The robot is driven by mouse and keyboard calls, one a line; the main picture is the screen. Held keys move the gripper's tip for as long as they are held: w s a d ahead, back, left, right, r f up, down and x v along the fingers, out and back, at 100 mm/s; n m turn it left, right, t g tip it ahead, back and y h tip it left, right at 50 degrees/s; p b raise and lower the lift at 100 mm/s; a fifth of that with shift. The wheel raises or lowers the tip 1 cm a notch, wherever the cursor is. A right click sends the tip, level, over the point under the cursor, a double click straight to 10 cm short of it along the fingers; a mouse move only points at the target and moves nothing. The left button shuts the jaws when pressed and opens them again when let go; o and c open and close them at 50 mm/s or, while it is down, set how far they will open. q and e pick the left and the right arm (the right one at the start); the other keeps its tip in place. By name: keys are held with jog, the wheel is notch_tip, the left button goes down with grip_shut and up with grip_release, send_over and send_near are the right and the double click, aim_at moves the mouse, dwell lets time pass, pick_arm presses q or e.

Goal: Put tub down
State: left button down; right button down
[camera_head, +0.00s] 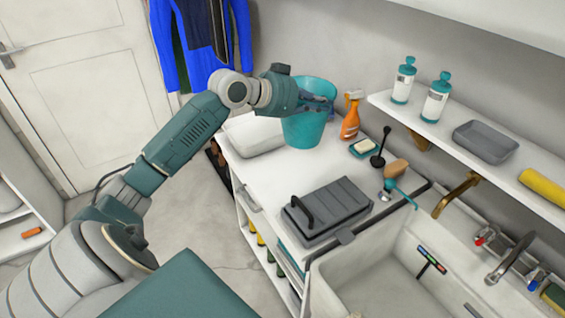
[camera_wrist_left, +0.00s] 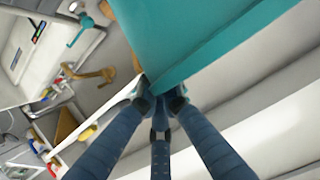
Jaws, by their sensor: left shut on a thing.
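The tub is a teal bucket (camera_head: 304,130) over the far end of the white counter in the head view. My left gripper (camera_head: 318,103) reaches it from the left and is shut on its rim. In the left wrist view, the fingers of my left gripper (camera_wrist_left: 160,98) pinch the edge of the teal tub (camera_wrist_left: 205,35), which fills the upper middle. The tub looks roughly upright. I cannot tell whether its bottom touches the counter. My right gripper is not in view.
A white basin (camera_head: 252,137) stands left of the tub, and an orange spray bottle (camera_head: 351,118) right of it. A soap dish (camera_head: 365,148) and a grey case (camera_head: 327,210) are nearer. Bare counter (camera_head: 300,172) lies between the tub and case. A sink (camera_head: 385,272) is in front.

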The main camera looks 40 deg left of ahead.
aim_at(313, 145)
pick_arm(q)
jog(key=shift+n+y, duration=0.4)
jog(key=shift+n, duration=0.1)
jog(key=a+f, duration=0.1)
jog(key=f, duration=0.3)
jog(key=w+f+p, duration=0.1)
jog(key=f, duration=0.4)
jog(key=a+f, duration=0.1)
jog(key=f, duration=0.3)
jog(key=shift+w+a+f+p, duration=0.2)
jog(key=shift+w+a+p, duration=0.1)
jog(key=shift+p, duration=0.05)
notch_tip(313, 145, down, 5)
jog(key=shift+f, duration=0.15)
jog(key=shift+f, duration=0.15)
jog(key=c, duration=1.9)
grip_release()
jog(key=shift+c, duration=0.2)
